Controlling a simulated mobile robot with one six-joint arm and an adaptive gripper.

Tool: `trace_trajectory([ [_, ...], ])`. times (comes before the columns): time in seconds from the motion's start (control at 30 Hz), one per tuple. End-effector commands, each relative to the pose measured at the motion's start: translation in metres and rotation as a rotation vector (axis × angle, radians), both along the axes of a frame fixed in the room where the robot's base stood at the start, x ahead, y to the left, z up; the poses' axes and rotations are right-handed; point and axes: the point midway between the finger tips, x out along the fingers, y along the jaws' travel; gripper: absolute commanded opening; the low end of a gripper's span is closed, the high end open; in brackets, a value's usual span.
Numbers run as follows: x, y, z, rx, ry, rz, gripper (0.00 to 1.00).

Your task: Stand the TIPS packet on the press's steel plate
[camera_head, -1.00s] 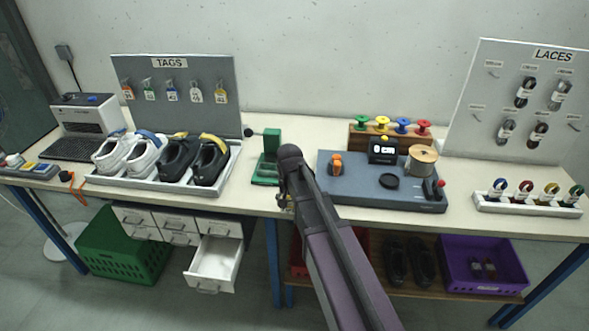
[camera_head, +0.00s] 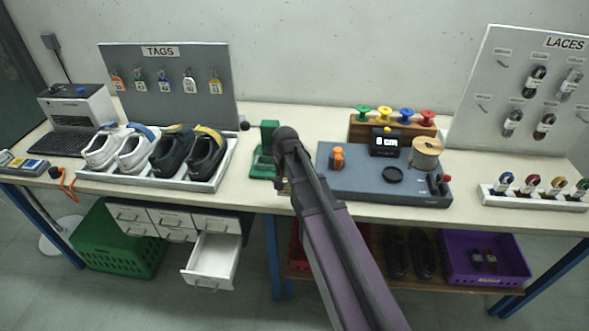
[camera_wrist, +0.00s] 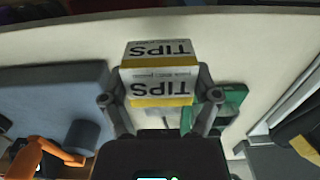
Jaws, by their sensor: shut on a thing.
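My gripper (camera_wrist: 163,98) shows in the wrist view, its two fingers shut on the sides of the TIPS packet (camera_wrist: 160,88). The packet is a small white and yellow box with black print, which reads upside down in this view. In the head view my arm hides most of the gripper and the packet. The green press (camera_head: 268,152) stands on the bench just left of my arm's end in the head view. Part of its green body (camera_wrist: 232,104) shows right of the packet in the wrist view. I cannot make out its steel plate.
A white tray of shoes (camera_head: 215,182) lies left of the press. A grey lace station (camera_head: 345,185) with an orange clamp (camera_head: 337,158) lies to the right. A drawer (camera_head: 211,262) stands open below the bench. Some bare bench top shows in front of the press.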

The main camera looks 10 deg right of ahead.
Motion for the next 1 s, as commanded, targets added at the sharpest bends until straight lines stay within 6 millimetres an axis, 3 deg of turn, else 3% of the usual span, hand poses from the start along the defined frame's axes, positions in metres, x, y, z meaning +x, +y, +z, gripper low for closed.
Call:
trace_trajectory([
  [0.17,0.021,-0.006,-0.002,0.0,0.0,-0.002,0.27],
  [0.7,0.115,-0.039,-0.012,0.0,0.0,-0.002,0.27],
  [1.0,0.137,-0.047,-0.014,0.0,0.0,-0.002,0.27],
])
